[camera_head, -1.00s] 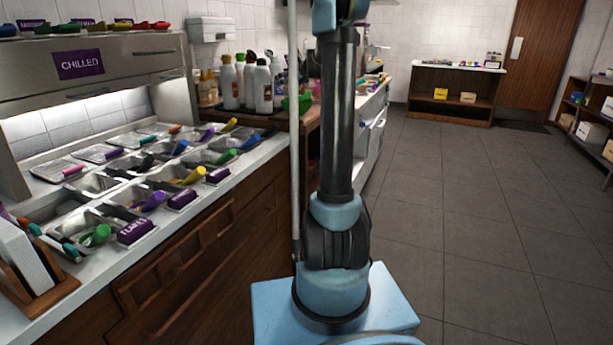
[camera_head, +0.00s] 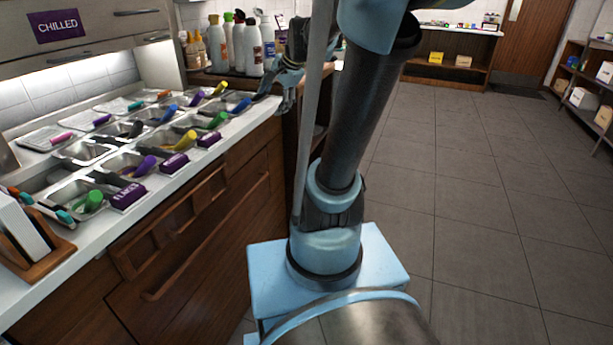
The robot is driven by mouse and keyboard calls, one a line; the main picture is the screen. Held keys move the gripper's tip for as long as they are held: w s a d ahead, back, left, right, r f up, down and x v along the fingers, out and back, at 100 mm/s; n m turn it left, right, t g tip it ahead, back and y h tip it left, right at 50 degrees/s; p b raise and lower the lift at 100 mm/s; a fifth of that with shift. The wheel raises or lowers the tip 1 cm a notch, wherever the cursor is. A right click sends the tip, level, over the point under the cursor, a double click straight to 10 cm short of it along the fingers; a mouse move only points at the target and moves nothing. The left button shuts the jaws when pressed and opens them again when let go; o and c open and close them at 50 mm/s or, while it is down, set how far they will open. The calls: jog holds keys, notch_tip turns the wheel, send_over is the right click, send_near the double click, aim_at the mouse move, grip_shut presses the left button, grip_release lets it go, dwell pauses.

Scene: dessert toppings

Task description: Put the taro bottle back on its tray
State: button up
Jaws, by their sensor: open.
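Several white bottles (camera_head: 252,48) with dark, red or green caps stand together on a dark tray (camera_head: 222,80) at the back of the counter. Their labels are too small to tell which one is taro. My gripper (camera_head: 275,99) is open just right of the bottles and nearer to me, by the far end of the white counter. Its fingers point downward, and no bottle shows between them. My arm and a thin pole hide part of the area behind it.
Steel topping pans (camera_head: 85,150) with coloured scoops fill the white counter at left. Amber pump bottles (camera_head: 193,48) stand left of the white bottles. A card holder (camera_head: 30,240) sits at the near left. The floor (camera_head: 490,200) at right is clear.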

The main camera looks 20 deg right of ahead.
jog(key=s+d+f+n+g+h, duration=0.1)
jog(key=s+f+n, duration=0.5)
jog(key=s, duration=0.6)
jog(key=s+d+f+n+g+h, duration=0.2)
jog(key=s+d+f+n, duration=0.2)
jog(key=s+f, duration=0.5)
jog(key=s+n, duration=0.2)
jog(key=shift+s+f+g+h, duration=0.25)
jog(key=shift+s+g+h, duration=0.05)
jog(key=shift+s+g, duration=0.1)
jog(key=shift+w+f, duration=0.2)
jog(key=shift+w, duration=0.3)
